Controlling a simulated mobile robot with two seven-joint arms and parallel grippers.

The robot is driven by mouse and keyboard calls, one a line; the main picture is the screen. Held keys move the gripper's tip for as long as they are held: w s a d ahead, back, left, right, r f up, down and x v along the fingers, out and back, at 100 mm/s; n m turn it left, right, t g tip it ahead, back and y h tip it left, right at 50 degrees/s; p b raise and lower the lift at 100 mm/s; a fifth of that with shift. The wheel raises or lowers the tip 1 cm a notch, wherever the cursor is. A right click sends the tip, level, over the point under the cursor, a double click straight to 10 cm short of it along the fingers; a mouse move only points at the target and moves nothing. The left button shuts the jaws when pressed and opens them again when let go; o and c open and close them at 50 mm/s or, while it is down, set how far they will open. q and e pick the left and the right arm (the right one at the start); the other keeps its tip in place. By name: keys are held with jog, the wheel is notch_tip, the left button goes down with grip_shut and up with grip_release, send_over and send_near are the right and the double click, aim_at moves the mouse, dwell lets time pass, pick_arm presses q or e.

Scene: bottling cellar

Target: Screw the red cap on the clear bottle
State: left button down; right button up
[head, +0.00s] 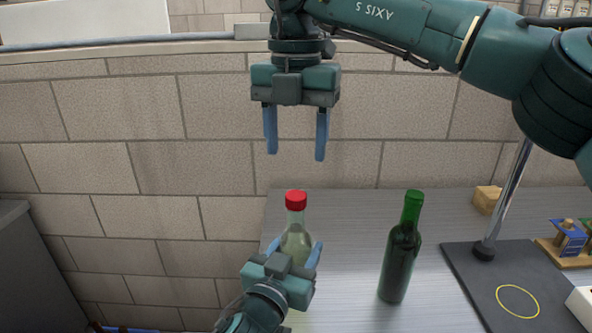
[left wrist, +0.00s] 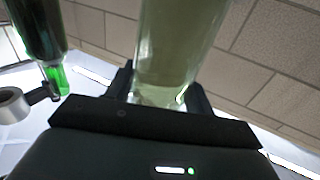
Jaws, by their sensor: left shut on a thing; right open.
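The clear bottle (head: 296,241) stands upright on the left part of the metal table, with pale greenish contents. The red cap (head: 296,200) sits on top of its neck; I cannot tell how tight it is. My left gripper (head: 294,254) is shut on the bottle's body from the near side. The clear bottle also fills the middle of the left wrist view (left wrist: 178,45), between the fingers. My right gripper (head: 295,150) is open and empty, pointing down above the red cap with a clear gap.
A dark green bottle (head: 400,262) stands to the right of the clear bottle. A dark mat (head: 480,285) with a yellow ring and a metal stand lies at the right. A small wooden block (head: 487,199) is at the back. A brick wall (head: 130,150) rises behind the table.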

notch_tip(320, 180, up, 4)
jog(key=shift+f, duration=0.2)
pick_arm(q)
jog(key=shift+c, duration=2.4)
grip_release()
jog(key=b+v, duration=0.1)
jog(key=v, duration=1.2)
pick_arm(e)
jog(key=shift+f, duration=0.75)
